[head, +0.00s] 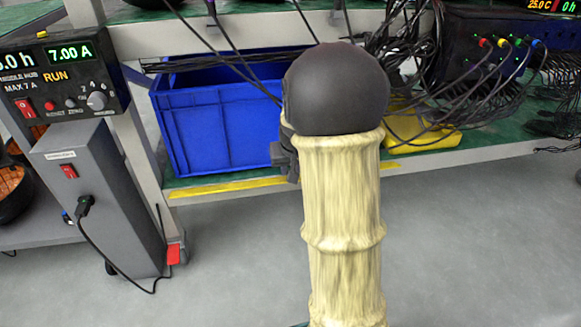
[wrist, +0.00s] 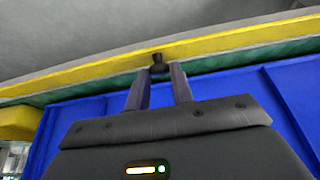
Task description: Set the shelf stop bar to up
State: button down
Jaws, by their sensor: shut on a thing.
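The shelf stop bar (head: 228,187) is a long yellow bar along the front edge of the lower green shelf. It lies low, in front of the blue bin, and its middle is hidden behind my arm in the head view. In the wrist view the yellow bar (wrist: 235,39) runs across the top, with a small black knob (wrist: 157,60) on it. My gripper (wrist: 159,71) has its two fingers on either side of the knob and is shut on it. In the head view my gripper (head: 289,163) is mostly hidden behind my arm.
A blue bin (head: 220,125) stands on the lower shelf (head: 205,181) just behind the bar, close to my gripper. A yellow object (head: 425,130) lies right of it under hanging black cables (head: 400,50). A grey power unit (head: 95,190) stands left. The floor in front is clear.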

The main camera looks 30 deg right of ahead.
dwell(0.4)
jog(key=c, duration=1.2)
grip_release()
jog(key=shift+c, duration=0.2)
jog(key=p+v, duration=1.1)
jog(key=v, duration=0.6)
jog(key=shift+s, duration=0.2)
jog(key=shift+a+r, duration=0.1)
jog(key=shift+r, duration=0.05)
